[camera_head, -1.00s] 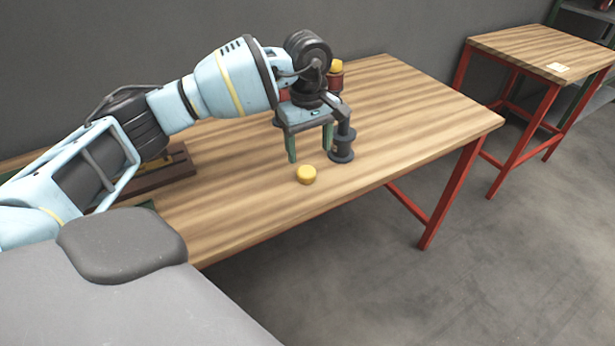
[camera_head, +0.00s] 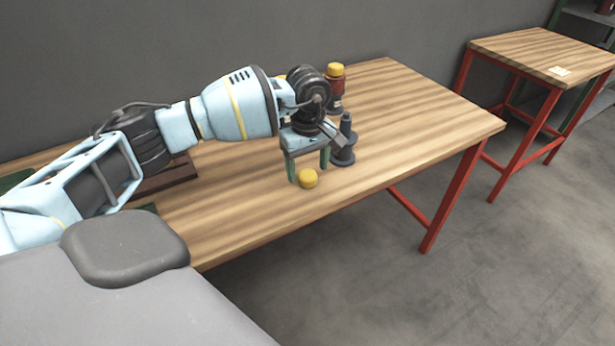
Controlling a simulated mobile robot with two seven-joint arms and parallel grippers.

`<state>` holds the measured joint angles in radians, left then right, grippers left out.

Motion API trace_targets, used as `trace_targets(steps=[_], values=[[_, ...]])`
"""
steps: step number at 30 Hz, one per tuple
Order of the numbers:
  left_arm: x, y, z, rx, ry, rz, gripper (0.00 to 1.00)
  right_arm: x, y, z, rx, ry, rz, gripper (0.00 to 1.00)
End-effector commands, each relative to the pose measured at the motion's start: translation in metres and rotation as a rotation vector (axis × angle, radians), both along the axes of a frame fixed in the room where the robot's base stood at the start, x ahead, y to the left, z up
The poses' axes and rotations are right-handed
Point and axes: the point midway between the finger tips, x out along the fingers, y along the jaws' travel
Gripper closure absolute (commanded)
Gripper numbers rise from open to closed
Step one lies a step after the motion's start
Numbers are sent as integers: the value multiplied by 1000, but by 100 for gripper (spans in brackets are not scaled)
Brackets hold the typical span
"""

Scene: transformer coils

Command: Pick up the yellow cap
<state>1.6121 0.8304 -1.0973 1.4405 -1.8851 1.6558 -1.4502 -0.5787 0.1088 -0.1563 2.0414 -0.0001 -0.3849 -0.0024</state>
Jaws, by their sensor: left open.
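My right gripper is not in view.
A dark spool-like post (camera_head: 343,152) stands just right of the gripper. A dark red coil with a yellow top (camera_head: 335,86) stands farther back, and another yellow top shows partly behind my wrist. A brown wooden fixture (camera_head: 165,178) lies left. The table's right part is clear.

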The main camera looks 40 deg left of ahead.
Motion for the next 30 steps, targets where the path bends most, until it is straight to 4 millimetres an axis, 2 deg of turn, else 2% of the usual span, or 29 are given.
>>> trace_targets(steps=[4,11,14,22,30], values=[[0,0,-13,-1,0,0,34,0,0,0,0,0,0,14],[0,0,-14,0,0,0,34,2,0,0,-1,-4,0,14],[0,0,-14,0,0,0,44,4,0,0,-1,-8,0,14],[0,0,-13,0,0,0,80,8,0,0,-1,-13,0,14],[0,0,-13,0,-1,0,82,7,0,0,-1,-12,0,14]])
